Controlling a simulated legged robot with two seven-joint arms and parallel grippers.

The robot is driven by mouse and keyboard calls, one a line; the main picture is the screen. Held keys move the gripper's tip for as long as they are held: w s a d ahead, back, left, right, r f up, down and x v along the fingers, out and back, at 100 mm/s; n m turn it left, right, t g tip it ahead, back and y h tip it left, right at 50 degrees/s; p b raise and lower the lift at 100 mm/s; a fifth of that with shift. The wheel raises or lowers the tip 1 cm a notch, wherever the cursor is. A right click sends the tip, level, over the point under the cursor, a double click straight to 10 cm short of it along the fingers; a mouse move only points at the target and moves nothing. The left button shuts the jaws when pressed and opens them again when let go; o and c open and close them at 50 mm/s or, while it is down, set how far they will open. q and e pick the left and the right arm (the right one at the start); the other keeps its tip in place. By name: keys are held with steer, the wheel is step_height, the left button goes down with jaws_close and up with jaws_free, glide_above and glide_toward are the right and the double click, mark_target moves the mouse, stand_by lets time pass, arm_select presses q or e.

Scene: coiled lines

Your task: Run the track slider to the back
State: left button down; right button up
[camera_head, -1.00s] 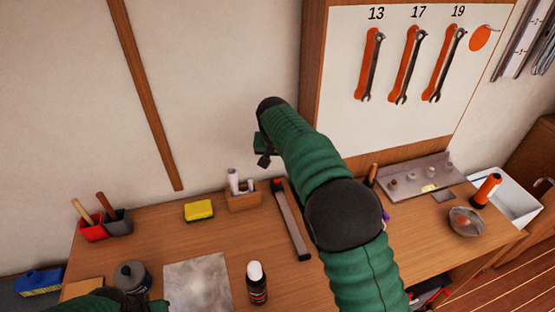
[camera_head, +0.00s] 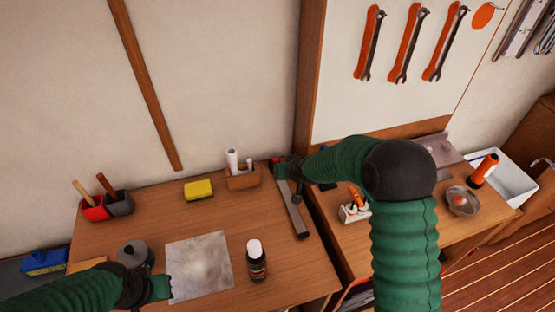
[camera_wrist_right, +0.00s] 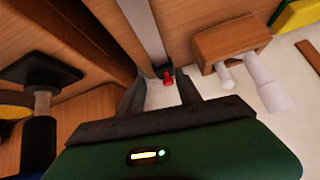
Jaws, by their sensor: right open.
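The grey track (camera_head: 291,210) lies along the desk, running from back to front. A small red knob (camera_wrist_right: 168,77) on a dark piece sits at the track's back end; I cannot tell whether it is the slider or an end piece. My right gripper (camera_wrist_right: 162,84) is open, with its two dark fingers either side of the red knob in the wrist view. In the head view my right gripper (camera_head: 287,172) is over the track's back part and hides some of it. My left gripper (camera_head: 168,287) is beside a grey sheet; its jaws are too small to read.
A wooden holder (camera_head: 242,180) with white cylinders stands close left of the track's back end. A white-based item (camera_head: 354,212) stands right of the track.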

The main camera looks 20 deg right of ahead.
steer(key=s+t, duration=0.2)
steer(key=s, duration=0.2)
steer(key=shift+n, duration=0.4)
steer(key=s+r+t, duration=0.3)
steer(key=s, duration=0.2)
steer(key=p, duration=0.2)
glide_toward(276, 161)
steer(key=shift+n, duration=0.3)
steer(key=x, duration=0.9)
steer(key=shift+s+r, duration=0.1)
steer(key=shift+c, duration=0.3)
jaws_close()
